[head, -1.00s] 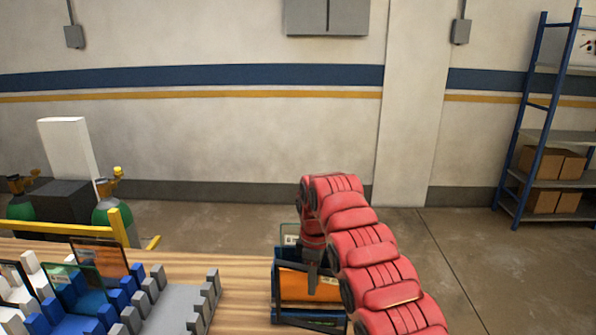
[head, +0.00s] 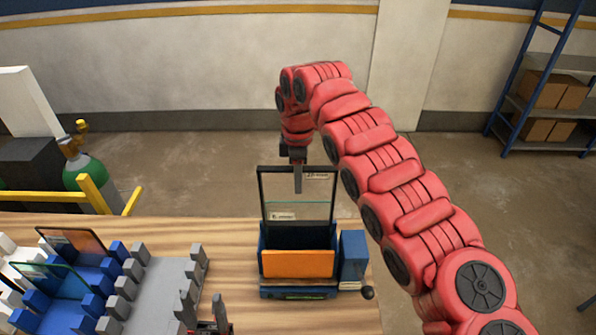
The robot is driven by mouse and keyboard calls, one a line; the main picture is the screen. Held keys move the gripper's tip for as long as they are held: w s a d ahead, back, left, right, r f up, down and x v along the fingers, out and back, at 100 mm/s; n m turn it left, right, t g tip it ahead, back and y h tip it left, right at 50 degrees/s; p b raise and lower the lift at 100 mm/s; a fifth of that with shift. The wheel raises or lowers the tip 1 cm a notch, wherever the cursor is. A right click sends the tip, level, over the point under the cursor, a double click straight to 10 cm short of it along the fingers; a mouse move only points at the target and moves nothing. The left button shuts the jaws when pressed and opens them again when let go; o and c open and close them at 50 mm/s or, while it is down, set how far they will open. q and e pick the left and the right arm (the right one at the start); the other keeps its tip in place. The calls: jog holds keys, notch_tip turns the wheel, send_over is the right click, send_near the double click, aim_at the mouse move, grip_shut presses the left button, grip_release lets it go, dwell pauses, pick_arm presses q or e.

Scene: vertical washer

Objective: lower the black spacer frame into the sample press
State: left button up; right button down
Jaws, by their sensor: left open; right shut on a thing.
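The black spacer frame (head: 262,190) stands upright, a thin open rectangle with a small label at its top right. My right gripper (head: 298,182) is shut on its top bar, coming from above. The sample press (head: 298,292) is blue with an orange front plate (head: 298,264) and stands on the table. A clear pane with a teal top edge and a label shows through the frame. My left gripper (head: 206,312) is open and empty at the bottom edge, left of the press.
A grey slotted rack (head: 172,290) and a blue rack with coloured panes (head: 85,272) stand on the wooden table (head: 235,245) at left. A blue block (head: 353,255) and black knob (head: 367,292) are at the press's right side.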

jog(key=b, duration=0.1)
send_over(298, 223)
jog(key=shift+f, duration=2.7)
jog(key=shift+s+f+b, duration=0.15)
jog(key=shift+f+b, duration=0.4)
jog(key=shift+b, duration=0.1)
notch_tip(298, 223, down, 2)
jog(key=shift+f+b, duration=0.2)
jog(key=shift+b, duration=0.55)
notch_tip(298, 223, down, 2)
jog(key=shift+f+b, duration=0.1)
jog(key=shift+b, duration=0.65)
jog(key=shift+f+b, duration=1.7)
jog(key=shift+f, duration=1.15)
jog(key=c, duration=0.7)
grip_release()
